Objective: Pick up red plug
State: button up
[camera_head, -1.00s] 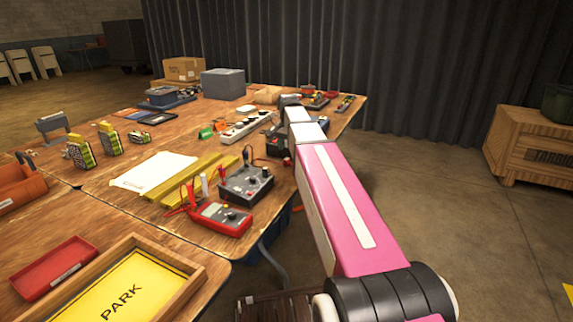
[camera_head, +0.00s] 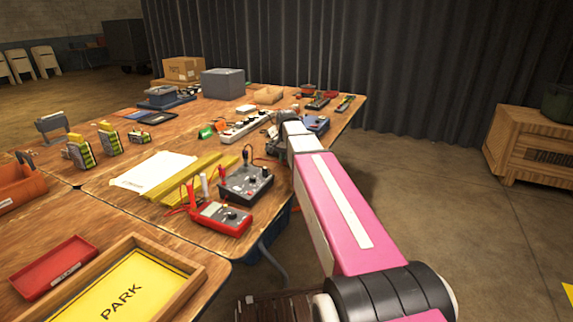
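My pink and white arm reaches over the right edge of the table, with my gripper (camera_head: 274,140) small and dark beside the white power strip (camera_head: 243,127). The fingers are too small and partly covered to show whether they are open, or whether anything is between them. I cannot pick out a red plug for certain; the area around my gripper is partly hidden by my wrist. A red multimeter (camera_head: 221,217) with red leads and a dark box with knobs (camera_head: 246,184) lie nearer on the table.
Yellow rulers (camera_head: 195,180) and a white sheet (camera_head: 153,172) lie left of the meters. A blue item (camera_head: 316,123) sits just beyond my wrist. A grey box (camera_head: 222,83) stands at the back. A wooden tray marked PARK (camera_head: 190,284) is in front. Open floor lies to the right.

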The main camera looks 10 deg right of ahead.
grip_shut()
jog(key=shift+r, duration=0.1)
